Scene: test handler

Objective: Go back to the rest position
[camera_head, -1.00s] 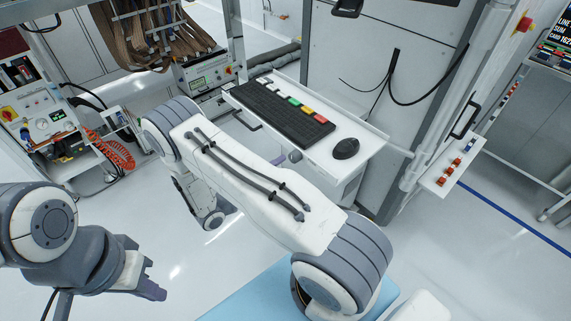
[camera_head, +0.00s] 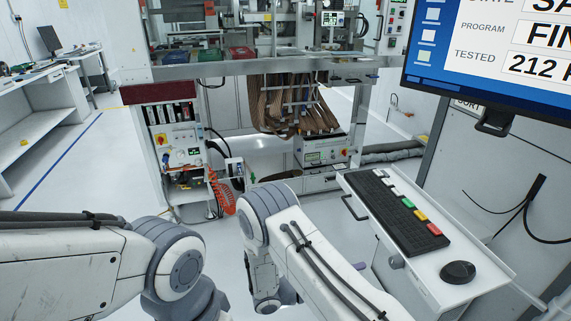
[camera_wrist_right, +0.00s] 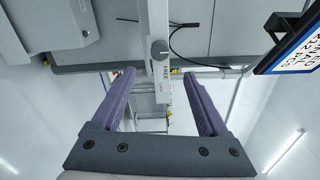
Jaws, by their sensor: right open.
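My right arm comes in from the bottom of the head view and bends down at its elbow. Its right gripper is mostly hidden behind the arm there; only a small purple part (camera_head: 358,267) shows beside the keyboard tray. In the right wrist view the right gripper (camera_wrist_right: 160,74) has its two purple fingers wide apart with nothing held between them.
A white tray (camera_head: 434,284) with a keyboard (camera_head: 397,212) and a mouse (camera_head: 458,272) is close right of my right arm. A large monitor (camera_head: 488,62) hangs upper right. The test machine with brown cables (camera_head: 295,104) and an orange hose (camera_head: 221,194) stands ahead. Floor at left is clear.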

